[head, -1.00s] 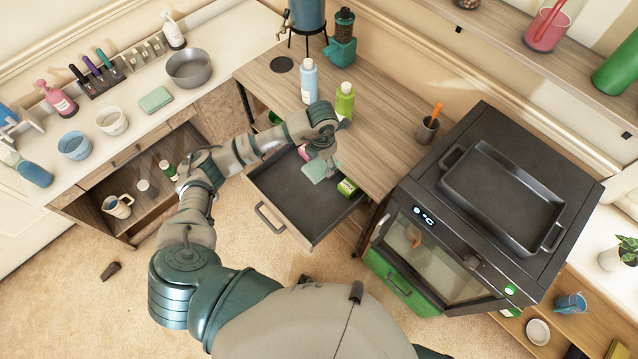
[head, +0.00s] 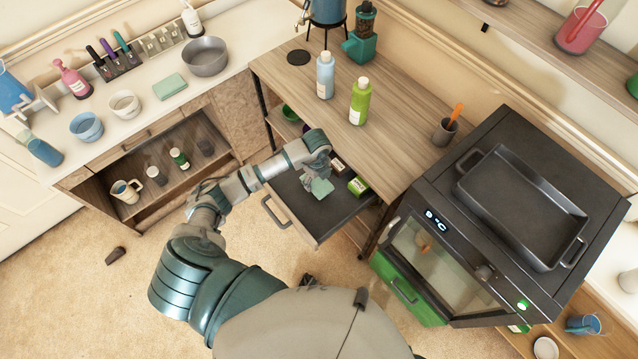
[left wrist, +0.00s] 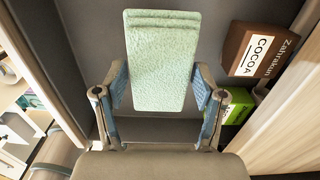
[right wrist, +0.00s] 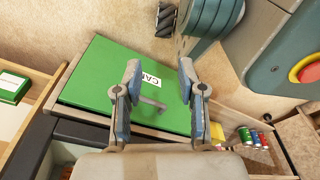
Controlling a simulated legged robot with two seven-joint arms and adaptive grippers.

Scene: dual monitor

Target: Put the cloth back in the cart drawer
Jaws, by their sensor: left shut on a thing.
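The cloth (head: 320,187) is a folded pale green towel at the pulled-out cart drawer (head: 312,218) under the wooden worktop. My left gripper (head: 316,176) reaches down over the drawer and is shut on the cloth. The left wrist view shows the cloth (left wrist: 162,65) between the two fingers (left wrist: 160,80), against the dark drawer floor; I cannot tell whether it touches the floor. My right gripper (right wrist: 158,78) is open and empty, facing a green panel (right wrist: 130,88) with a handle. It is hidden in the head view.
A brown cocoa box (left wrist: 258,52) and a green box (left wrist: 238,105) lie in the drawer beside the cloth. A similar green cloth (head: 170,86) lies on the left counter. Bottles (head: 360,102) stand on the worktop. A black oven (head: 450,245) stands to the right.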

